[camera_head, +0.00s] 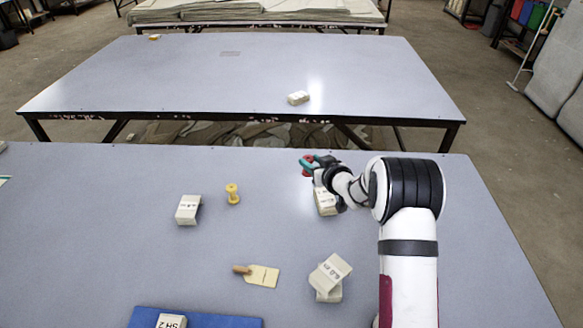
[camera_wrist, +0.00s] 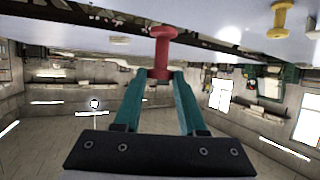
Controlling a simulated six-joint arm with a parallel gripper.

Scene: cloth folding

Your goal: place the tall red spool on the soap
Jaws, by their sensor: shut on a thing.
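The tall red spool (camera_wrist: 161,50) is between the teal fingers of my gripper (camera_wrist: 160,76) in the wrist view. My gripper is shut on its lower end. In the head view the red spool (camera_head: 306,166) is partly hidden by my gripper (camera_head: 312,164), which is near the table's far edge. A pale labelled block (camera_head: 326,204) lies just below the gripper in the picture, partly covered by my wrist. Other pale blocks lie at left (camera_head: 187,209) and stacked at front (camera_head: 331,274). I cannot tell which object is the soap.
A yellow spool (camera_head: 232,194) stands beside the left block. A tag-like piece with a wooden handle (camera_head: 262,275) lies mid-table. A blue mat (camera_head: 225,320) holds a labelled block (camera_head: 171,321). A second table (camera_head: 200,75) stands behind. The table's right side is clear.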

